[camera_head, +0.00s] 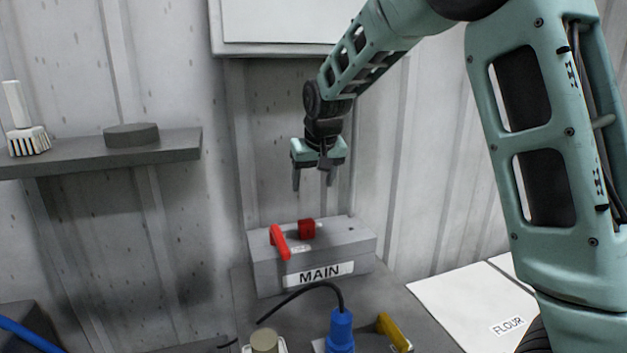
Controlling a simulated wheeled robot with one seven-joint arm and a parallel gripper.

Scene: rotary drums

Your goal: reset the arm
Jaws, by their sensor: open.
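My gripper (313,180) hangs from my green arm near the middle of the view, fingers pointing down. Its two fingers are apart, with nothing seen between them. It is above a grey box labelled MAIN (340,246), with a visible gap between the fingertips and the box. A red lever (280,243) sits on the front left of the box, and a red block (307,229) sits on its top.
A grey shelf (175,151) at the left holds a brush (26,126) and a dark round disc (131,134). A white cabinet (285,27) hangs above. A blue plug (340,331), a yellow handle (394,333) and a white panel marked FLOUR (460,300) are at the bottom.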

